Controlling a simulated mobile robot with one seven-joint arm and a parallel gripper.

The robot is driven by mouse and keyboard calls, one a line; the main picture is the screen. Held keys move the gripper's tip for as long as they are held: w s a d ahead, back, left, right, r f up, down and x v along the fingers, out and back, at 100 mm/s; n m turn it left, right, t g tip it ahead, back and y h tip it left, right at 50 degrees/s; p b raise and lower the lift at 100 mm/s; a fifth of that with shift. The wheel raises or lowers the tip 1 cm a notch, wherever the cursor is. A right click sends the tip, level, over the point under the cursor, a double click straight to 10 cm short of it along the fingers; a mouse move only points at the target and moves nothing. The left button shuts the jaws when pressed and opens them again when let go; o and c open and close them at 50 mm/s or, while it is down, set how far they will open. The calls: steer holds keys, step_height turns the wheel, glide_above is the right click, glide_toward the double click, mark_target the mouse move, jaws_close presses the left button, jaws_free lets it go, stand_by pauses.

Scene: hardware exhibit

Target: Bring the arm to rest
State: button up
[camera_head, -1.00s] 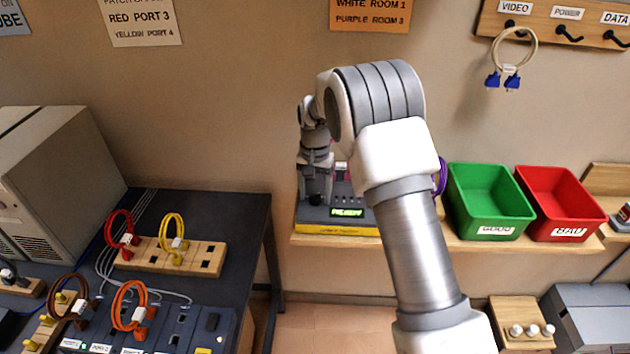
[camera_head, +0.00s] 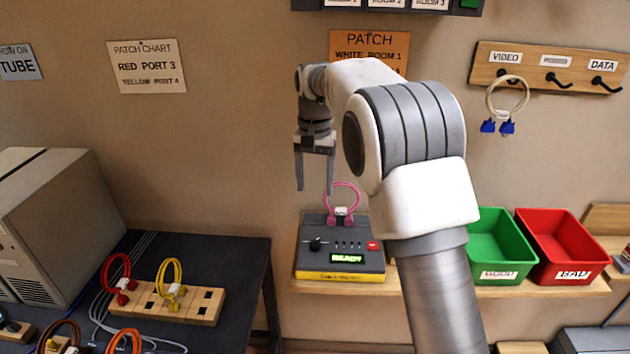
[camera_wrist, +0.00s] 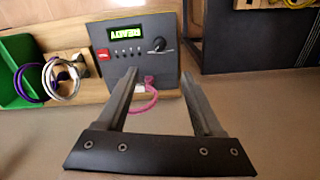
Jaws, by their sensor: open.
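My gripper (camera_head: 314,190) hangs with its fingers pointing down, above the tester box, and is apart from it. In the wrist view my gripper (camera_wrist: 162,82) shows two spread fingers with nothing between them. The grey and yellow tester box (camera_head: 341,248) sits on the wooden shelf, its green display lit with "READY". It also shows in the wrist view (camera_wrist: 135,55). A pink cable (camera_head: 343,200) stands looped at the back of the box, below and right of the fingers. My arm blocks part of the shelf right of the box.
A green bin (camera_head: 497,245) and a red bin (camera_head: 562,245) stand on the shelf at right. A blue-ended cable (camera_head: 507,95) hangs on the VIDEO hook. A dark table (camera_head: 220,262) with a red cable (camera_head: 120,280) and a yellow cable (camera_head: 169,285) is at left.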

steer(key=shift+r, duration=0.1)
steer(key=s+d+r+n+t, duration=0.1)
steer(key=s+d+r, duration=0.45)
steer(key=s, duration=0.25)
steer(key=s+d+r+t, duration=0.2)
steer(key=s+d+r, duration=0.3)
steer(key=s+r, duration=0.15)
steer(key=s+d+f+t, duration=0.1)
steer(key=s+d+f, duration=0.1)
steer(key=s, duration=0.7)
steer(key=s+d+f+n+t, duration=0.1)
steer(key=s+d+f, duration=0.2)
steer(key=s, duration=0.7)
steer(key=shift+d+f+n+t, duration=0.2)
steer(key=shift+f+n+t, duration=0.1)
steer(key=shift+f, duration=0.1)
